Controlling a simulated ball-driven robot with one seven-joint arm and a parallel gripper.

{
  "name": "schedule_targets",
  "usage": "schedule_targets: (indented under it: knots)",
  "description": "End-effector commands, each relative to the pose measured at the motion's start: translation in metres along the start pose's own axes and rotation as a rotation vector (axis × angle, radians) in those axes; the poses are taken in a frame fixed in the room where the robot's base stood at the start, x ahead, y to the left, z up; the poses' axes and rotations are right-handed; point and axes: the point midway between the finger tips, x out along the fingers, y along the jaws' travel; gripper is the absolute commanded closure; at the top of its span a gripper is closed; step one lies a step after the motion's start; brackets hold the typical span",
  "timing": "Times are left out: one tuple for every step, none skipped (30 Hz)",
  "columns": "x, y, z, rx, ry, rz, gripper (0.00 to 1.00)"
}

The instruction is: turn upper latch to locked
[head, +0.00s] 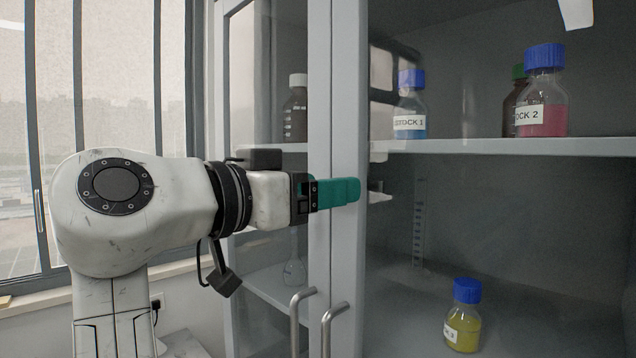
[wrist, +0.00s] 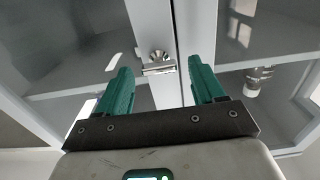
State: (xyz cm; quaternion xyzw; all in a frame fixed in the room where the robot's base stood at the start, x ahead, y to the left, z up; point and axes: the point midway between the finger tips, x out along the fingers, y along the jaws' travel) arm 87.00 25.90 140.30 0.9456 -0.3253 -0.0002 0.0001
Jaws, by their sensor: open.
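The upper latch (wrist: 158,62) shows in the wrist view as a small metal knob with a short bar, by the seam between two grey-framed cabinet doors. Its bar lies roughly crosswise to the seam. My gripper (wrist: 160,68) is open, with its teal fingers on either side of the latch in that view and a gap to it on both sides. In the head view my gripper (head: 357,190) reaches across the door frames (head: 345,100) from the left, and the latch is hidden there. I cannot tell whether a finger touches the door.
Two metal door handles (head: 316,315) stand out below my gripper. Behind the glass, shelves hold bottles: a blue one (head: 410,122), a pink one (head: 542,118), a dark one (head: 296,112) and a yellow one (head: 463,328). A window (head: 100,80) is at the left.

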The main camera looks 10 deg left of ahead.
Motion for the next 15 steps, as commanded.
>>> schedule_targets:
  knots:
    - [0.0017, 0.0, 0.0002, 0.0, 0.0, 0.0, 0.32]
    - [0.0022, 0.0, 0.0003, 0.0, 0.0, 0.0, 0.32]
    - [0.0025, 0.0, 0.0003, 0.0, 0.0, 0.0, 0.32]
    - [0.0025, 0.0, 0.0004, 0.0, 0.0, 0.0, 0.32]
    - [0.0025, 0.0, 0.0004, 0.0, 0.0, 0.0, 0.32]
    - [0.0025, 0.0, 0.0004, 0.0, 0.0, 0.0, 0.32]
    - [0.0024, 0.0, 0.0004, 0.0, 0.0, 0.0, 0.32]
    - [0.0024, 0.0, 0.0004, 0.0, 0.0, 0.0, 0.32]
    - [0.0023, 0.0, 0.0004, 0.0, 0.0, 0.0, 0.33]
    - [0.0023, 0.0, 0.0004, 0.0, 0.0, 0.0, 0.36]
    - [0.0022, 0.0, 0.0003, 0.0, 0.0, 0.0, 0.39]
    - [0.0022, 0.0, 0.0003, 0.0, 0.0, 0.0, 0.42]
    - [0.0022, 0.0, 0.0003, 0.0, 0.0, 0.0, 0.45]
    - [0.0021, 0.0, 0.0003, 0.0, 0.0, 0.0, 0.48]
    - [0.0021, 0.0, 0.0003, 0.0, 0.0, 0.0, 0.52]
